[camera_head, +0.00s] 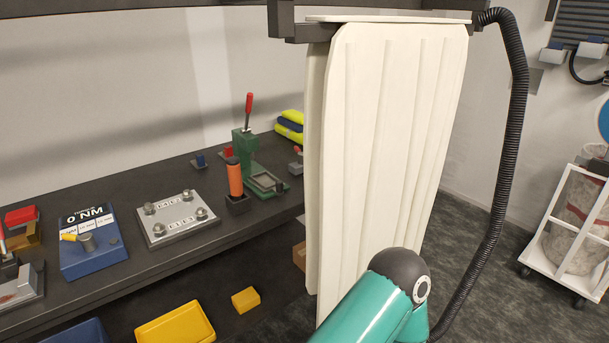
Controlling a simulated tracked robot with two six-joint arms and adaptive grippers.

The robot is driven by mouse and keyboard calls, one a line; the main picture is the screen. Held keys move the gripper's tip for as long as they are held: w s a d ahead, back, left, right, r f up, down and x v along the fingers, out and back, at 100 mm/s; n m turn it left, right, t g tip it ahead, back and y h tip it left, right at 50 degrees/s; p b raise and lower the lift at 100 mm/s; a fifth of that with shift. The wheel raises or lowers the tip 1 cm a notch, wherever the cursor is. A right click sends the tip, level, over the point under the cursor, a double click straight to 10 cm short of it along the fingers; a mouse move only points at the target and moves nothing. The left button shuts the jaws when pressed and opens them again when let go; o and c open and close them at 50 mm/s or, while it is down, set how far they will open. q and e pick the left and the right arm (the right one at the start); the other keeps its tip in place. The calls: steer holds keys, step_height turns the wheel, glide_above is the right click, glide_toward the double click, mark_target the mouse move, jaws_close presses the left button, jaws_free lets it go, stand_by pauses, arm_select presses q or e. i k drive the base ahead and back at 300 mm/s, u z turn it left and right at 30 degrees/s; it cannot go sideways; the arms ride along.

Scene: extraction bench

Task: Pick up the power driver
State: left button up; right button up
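An orange, upright, cylinder-shaped tool (235,180) stands in a small black block holder (238,205) on the dark bench; it looks like the power driver, though its lower end is hidden in the holder. It stands between a grey metal plate fixture and a green press. Neither of my grippers is in view. A teal arm link with a dark rounded joint shows at the bottom centre, in front of the hanging white sheet and well to the right of the orange tool.
The dark bench (150,262) carries a blue torque tester (92,258), a plate fixture (178,226) and a green press (246,150) with a red lever. A large white hanging curtain (385,150) and a black hose (512,110) block the right. Yellow bins (176,325) sit below the bench.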

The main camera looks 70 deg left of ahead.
mark_target(233, 165)
steer(key=z, duration=0.4)
steer(key=k, duration=1.6)
steer(key=u, duration=1.4)
steer(key=i, duration=1.15)
steer(key=u, duration=0.05)
